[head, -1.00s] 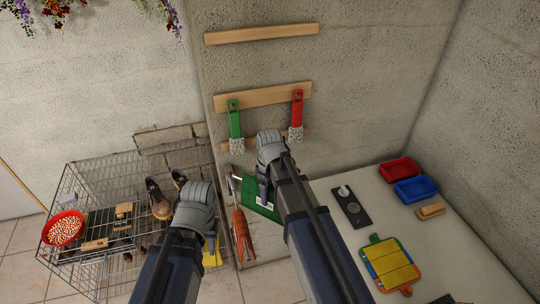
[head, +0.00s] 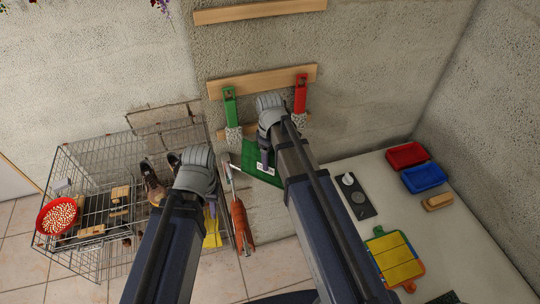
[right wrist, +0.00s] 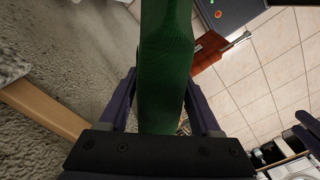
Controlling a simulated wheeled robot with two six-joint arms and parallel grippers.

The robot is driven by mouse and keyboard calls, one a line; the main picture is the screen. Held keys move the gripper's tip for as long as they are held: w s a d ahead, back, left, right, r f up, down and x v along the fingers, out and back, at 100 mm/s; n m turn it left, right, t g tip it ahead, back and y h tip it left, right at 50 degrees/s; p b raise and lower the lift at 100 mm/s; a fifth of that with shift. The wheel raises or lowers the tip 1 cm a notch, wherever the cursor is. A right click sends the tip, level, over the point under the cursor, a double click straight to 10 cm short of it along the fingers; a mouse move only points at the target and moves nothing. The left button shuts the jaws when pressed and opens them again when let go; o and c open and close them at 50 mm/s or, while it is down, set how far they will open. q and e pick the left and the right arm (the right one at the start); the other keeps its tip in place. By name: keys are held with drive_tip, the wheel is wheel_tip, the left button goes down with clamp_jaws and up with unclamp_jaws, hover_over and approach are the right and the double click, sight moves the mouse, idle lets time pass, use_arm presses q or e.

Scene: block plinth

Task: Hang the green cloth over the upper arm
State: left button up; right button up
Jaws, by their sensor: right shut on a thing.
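The green cloth (head: 254,166) hangs dark green with a white patch below my right gripper (head: 266,155) in the head view. In the right wrist view the cloth (right wrist: 166,65) runs between both fingers of the right gripper (right wrist: 160,100), which is shut on it. My left gripper (head: 208,207) is further left, in front of the cage; its fingers are mostly hidden by its wrist, so its opening cannot be told. Wooden bars are on the wall: a top one (head: 260,12), a middle one (head: 255,83) and a partly hidden lower one. I cannot tell which is the upper arm.
A green-handled brush (head: 230,105) and a red-handled brush (head: 300,95) hang at the middle bar, either side of my right gripper. A white table (head: 345,235) with red and blue trays is at right.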

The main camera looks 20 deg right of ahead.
drive_tip(key=shift+w+d+f, duration=0.1)
drive_tip(key=shift+w+f, duration=0.05)
drive_tip(key=shift+f, duration=0.2)
drive_tip(key=shift+f+b, duration=0.5)
drive_tip(key=shift+b, duration=0.3)
wheel_tip(320, 180, down, 15)
drive_tip(key=b, duration=1.4)
drive_tip(key=shift+r+b, duration=0.15)
drive_tip(key=shift+b, duration=0.2)
drive_tip(key=shift+f+b, duration=0.4)
drive_tip(key=shift+f+b, duration=0.35)
drive_tip(key=shift+r, duration=0.1)
drive_tip(key=o, duration=1.5)
drive_tip(key=shift+c, duration=0.2)
